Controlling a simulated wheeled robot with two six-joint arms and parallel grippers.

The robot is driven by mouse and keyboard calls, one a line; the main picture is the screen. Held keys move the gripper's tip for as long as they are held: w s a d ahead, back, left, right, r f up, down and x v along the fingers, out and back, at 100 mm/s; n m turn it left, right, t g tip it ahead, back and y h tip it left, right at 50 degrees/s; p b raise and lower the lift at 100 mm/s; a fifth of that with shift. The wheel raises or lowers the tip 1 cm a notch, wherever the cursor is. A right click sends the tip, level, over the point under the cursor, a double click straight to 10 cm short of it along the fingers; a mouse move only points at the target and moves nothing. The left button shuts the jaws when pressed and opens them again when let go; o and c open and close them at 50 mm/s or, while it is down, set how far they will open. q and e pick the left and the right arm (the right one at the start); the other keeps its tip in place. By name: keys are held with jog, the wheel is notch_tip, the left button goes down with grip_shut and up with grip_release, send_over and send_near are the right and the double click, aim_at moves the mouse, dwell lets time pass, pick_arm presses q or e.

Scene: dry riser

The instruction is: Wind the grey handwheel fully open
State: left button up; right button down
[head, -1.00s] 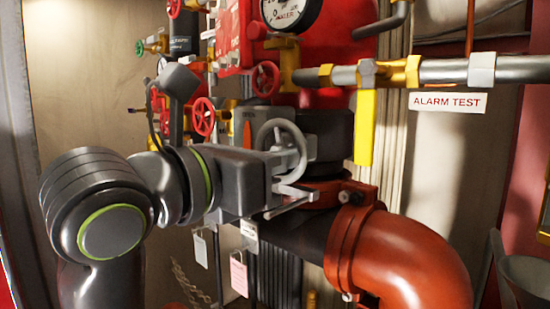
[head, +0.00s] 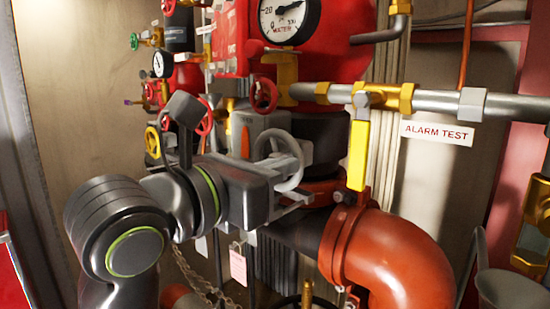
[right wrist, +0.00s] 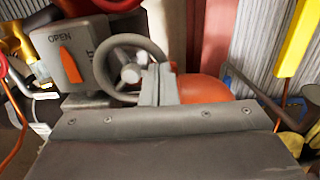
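The grey handwheel (head: 279,161) stands on the side of a grey gearbox (head: 258,127) with an orange pointer. In the right wrist view the handwheel (right wrist: 101,72) is beside the gearbox face (right wrist: 62,52), which reads OPEN, with the orange pointer (right wrist: 71,65) slanted. My right gripper (head: 293,197) reaches in from the left to the lower rim. In the right wrist view its fingers (right wrist: 159,85) are close together at the rim and appear shut on it; they hide part of the rim. My left gripper is not in view.
A yellow lever (head: 358,155) hangs close right of the wheel, below a horizontal pipe (head: 435,101). A thick red elbow pipe (head: 390,260) lies below right. A red handwheel (head: 264,95) and a pressure gauge (head: 289,18) are above. A chain (head: 190,272) hangs below my arm.

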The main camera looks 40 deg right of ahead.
aim_at(278, 135)
jog(key=shift+w+r+p, duration=0.25)
jog(key=shift+r+p, duration=0.25)
jog(key=shift+r, duration=0.15)
jog(key=shift+w+r+p, duration=0.25)
jog(key=shift+r+p, duration=0.2)
jog(key=shift+r, duration=0.15)
jog(key=shift+w+r+p, duration=0.35)
jog(key=shift+w+p, duration=0.05)
jog(key=shift+w, duration=0.1)
jog(key=shift+w+r, duration=0.15)
jog(key=shift+w, duration=0.25)
jog(key=shift+w+a, duration=0.15)
jog(key=shift+w, duration=0.5)
jog(key=shift+w+f, duration=0.3)
jog(key=shift+w, duration=0.1)
jog(key=shift+a+f+b, duration=0.2)
jog(key=shift+a+b, duration=0.15)
jog(key=shift+a, duration=0.05)
jog(key=a, duration=0.1)
jog(key=a+b, duration=0.1)
jog(key=a, duration=0.1)
jog(key=shift+s+r, duration=0.15)
jog(key=shift+r, duration=0.05)
